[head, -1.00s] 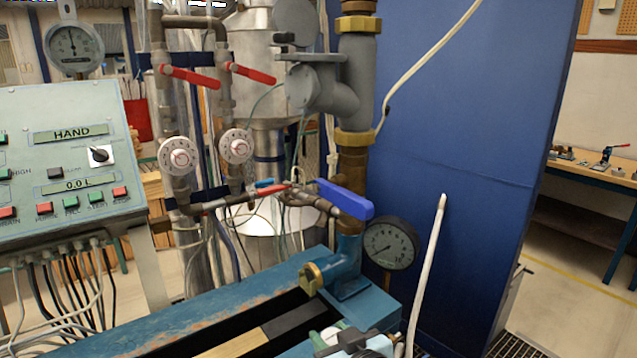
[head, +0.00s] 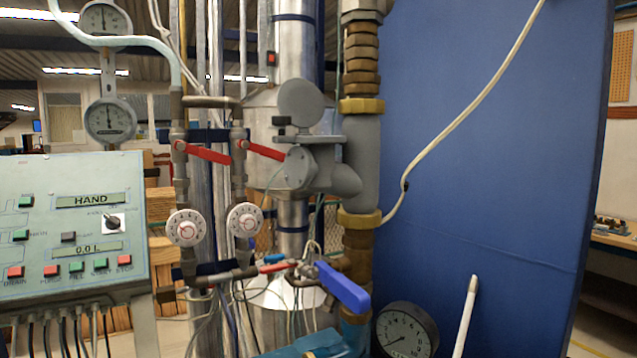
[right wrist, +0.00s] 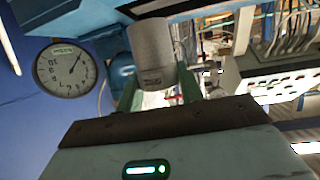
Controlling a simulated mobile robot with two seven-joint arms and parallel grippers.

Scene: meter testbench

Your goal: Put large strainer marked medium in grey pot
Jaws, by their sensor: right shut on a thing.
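A light grey cylinder, which looks like the strainer (right wrist: 152,48), is between the two greenish fingers of my right gripper (right wrist: 158,86) in the right wrist view. The gripper is shut on it. Small dark print shows near its lower end, but I cannot read it. The grey pot appears to be the grey housing (head: 318,168) on the vertical pipe in the head view, with a round grey disc (head: 301,102) above it. I cannot see inside it. Neither gripper shows in the head view. My left gripper is in no current frame.
A blue-handled valve (head: 343,288) and a round gauge (head: 406,332) sit below the housing. Red lever handles (head: 206,152) and dials (head: 187,228) are to its left, beside the control panel (head: 70,225). A blue wall (head: 480,170) stands on the right.

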